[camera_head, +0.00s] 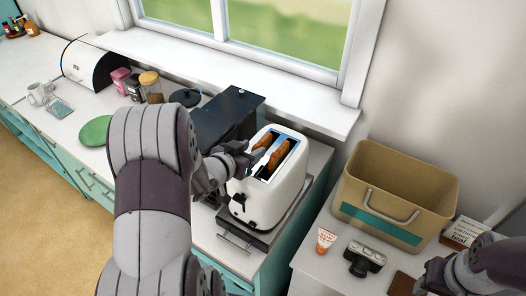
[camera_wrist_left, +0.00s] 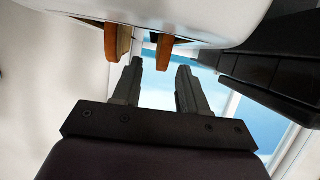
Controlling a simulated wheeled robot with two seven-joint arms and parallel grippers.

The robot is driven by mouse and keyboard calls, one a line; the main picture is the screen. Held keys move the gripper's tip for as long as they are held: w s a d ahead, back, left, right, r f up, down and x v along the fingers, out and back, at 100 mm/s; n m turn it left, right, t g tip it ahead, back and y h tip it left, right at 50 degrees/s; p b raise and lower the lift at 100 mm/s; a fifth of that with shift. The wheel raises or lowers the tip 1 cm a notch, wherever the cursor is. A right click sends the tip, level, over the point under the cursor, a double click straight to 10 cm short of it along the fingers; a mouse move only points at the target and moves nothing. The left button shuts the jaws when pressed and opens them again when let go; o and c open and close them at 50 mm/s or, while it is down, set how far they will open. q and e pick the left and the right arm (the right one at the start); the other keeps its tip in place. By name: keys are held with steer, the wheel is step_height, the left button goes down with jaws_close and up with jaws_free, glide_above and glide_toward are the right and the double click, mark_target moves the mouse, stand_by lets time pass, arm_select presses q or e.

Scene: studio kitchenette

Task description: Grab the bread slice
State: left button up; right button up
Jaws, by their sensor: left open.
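Two browned bread slices stand upright in the slots of a white toaster (camera_head: 262,205) on the counter. The nearer-right slice (camera_head: 279,154) shows clearly; the other slice (camera_head: 264,141) is partly behind my left gripper (camera_head: 254,155). That gripper is open at the toaster's top left side. In the left wrist view, the two spread fingers (camera_wrist_left: 160,75) point at the slices, with one slice (camera_wrist_left: 164,50) ahead of the gap and the other slice (camera_wrist_left: 117,40) ahead of the left finger. No slice is visibly gripped. My right gripper (camera_head: 430,276) is at the lower right; its jaw opening is unclear.
A black box-shaped appliance (camera_head: 226,116) stands just left of the toaster. A tan bin (camera_head: 395,190) stands on the right counter, with a camera (camera_head: 364,259) and an orange-white tube (camera_head: 325,240) before it. Jars, a green plate (camera_head: 95,130) and a bread box (camera_head: 88,64) are further left.

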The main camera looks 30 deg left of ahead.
mark_target(256, 145)
arm_select(q)
steer(key=p+x, duration=0.1)
steer(key=x, duration=0.3)
steer(key=shift+r, duration=0.15)
steer(key=shift+w, duration=0.25)
jaws_close()
